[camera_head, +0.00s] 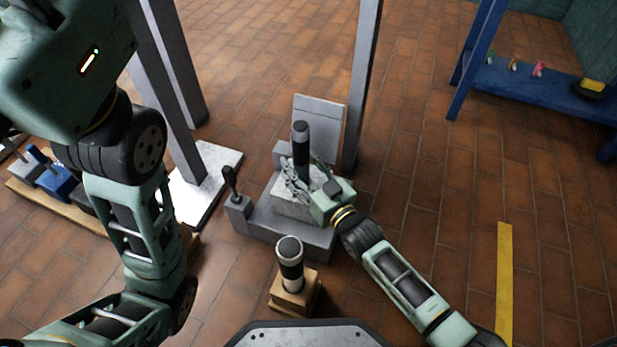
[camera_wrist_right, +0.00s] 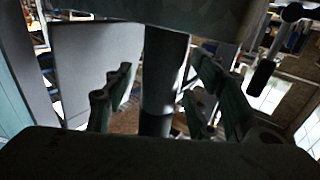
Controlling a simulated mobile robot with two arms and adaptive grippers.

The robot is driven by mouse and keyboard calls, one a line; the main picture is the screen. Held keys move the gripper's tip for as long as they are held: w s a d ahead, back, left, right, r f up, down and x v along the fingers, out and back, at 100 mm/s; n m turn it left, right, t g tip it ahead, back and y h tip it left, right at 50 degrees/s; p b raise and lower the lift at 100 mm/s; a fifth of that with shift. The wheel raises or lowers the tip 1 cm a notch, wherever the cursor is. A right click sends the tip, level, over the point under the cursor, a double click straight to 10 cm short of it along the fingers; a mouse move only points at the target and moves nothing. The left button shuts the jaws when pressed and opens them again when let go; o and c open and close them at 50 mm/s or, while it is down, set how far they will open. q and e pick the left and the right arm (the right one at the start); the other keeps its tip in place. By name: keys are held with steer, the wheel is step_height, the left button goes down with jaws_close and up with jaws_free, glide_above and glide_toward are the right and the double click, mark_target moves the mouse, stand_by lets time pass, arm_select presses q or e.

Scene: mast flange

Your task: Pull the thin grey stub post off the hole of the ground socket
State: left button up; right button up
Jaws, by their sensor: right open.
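The stub post (camera_head: 300,148) stands upright in the ground socket (camera_head: 290,215), a stepped grey block on the floor. The post looks dark with a greyer top in the head view. My right gripper (camera_head: 304,183) is open at the post's lower part, with a finger on either side. In the right wrist view the post (camera_wrist_right: 160,85) stands between the open fingers (camera_wrist_right: 160,100), with gaps visible on both sides. The socket's hole is hidden behind the gripper. My left arm comes in from the left; its gripper is out of view.
A second dark post with a light band (camera_head: 290,262) stands on a wooden block in front. A lever (camera_head: 230,183) stands left of the socket. A grey plate (camera_head: 320,125) and uprights (camera_head: 363,80) rise behind. A blue bench (camera_head: 530,88) stands far right; the right floor is clear.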

steer(key=shift+c, duration=0.7)
jaws_close()
